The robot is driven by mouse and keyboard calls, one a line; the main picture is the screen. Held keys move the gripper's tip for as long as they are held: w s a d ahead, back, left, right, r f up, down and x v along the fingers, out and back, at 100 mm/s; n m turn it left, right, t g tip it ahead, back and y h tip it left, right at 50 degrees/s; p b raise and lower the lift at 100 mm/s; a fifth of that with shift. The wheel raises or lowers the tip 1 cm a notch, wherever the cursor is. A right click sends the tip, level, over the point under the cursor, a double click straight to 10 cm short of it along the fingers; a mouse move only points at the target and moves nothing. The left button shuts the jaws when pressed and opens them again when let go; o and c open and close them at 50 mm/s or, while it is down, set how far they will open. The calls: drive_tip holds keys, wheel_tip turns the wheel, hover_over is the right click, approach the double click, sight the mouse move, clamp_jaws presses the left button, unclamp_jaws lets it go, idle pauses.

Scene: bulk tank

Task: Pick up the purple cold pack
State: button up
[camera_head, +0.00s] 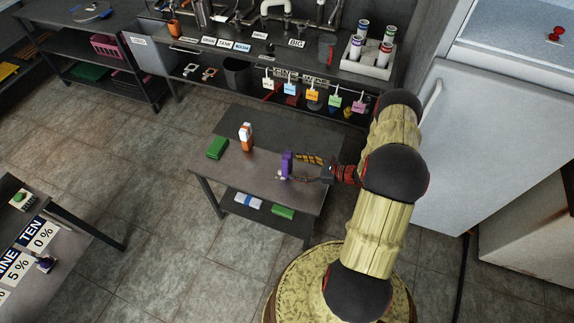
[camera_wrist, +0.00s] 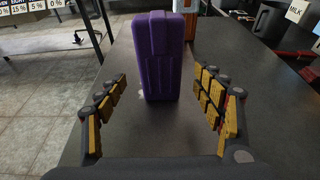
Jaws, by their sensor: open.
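The purple cold pack (camera_head: 287,163) stands upright on the small dark table (camera_head: 240,172), near its right side. In the wrist view the cold pack (camera_wrist: 159,60) is centred ahead, a purple block with a ridged face. My gripper (camera_head: 307,167) is at the right of the pack, low over the table. In the wrist view its yellow-padded fingers (camera_wrist: 165,90) are spread wide, one on each side of the pack's near space. The fingers appear apart from the pack. The pack's far side is hidden.
An orange and white bottle (camera_head: 246,137) and a green pack (camera_head: 217,147) stand farther left on the table. A lower shelf holds a blue and white item (camera_head: 248,200) and a green item (camera_head: 283,211). A fridge (camera_head: 450,150) stands at right.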

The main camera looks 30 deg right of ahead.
sight(291, 166)
drive_tip(key=x, duration=0.1)
drive_tip(key=b+x, duration=0.1)
drive_tip(key=x, duration=0.2)
drive_tip(key=shift+w+a+f, duration=0.15)
drive_tip(key=shift+f, duration=0.2)
drive_tip(key=shift+w+a, duration=0.2)
drive_tip(key=shift+w, duration=0.2)
drive_tip(key=c, duration=0.3)
drive_tip(key=c, duration=1.2)
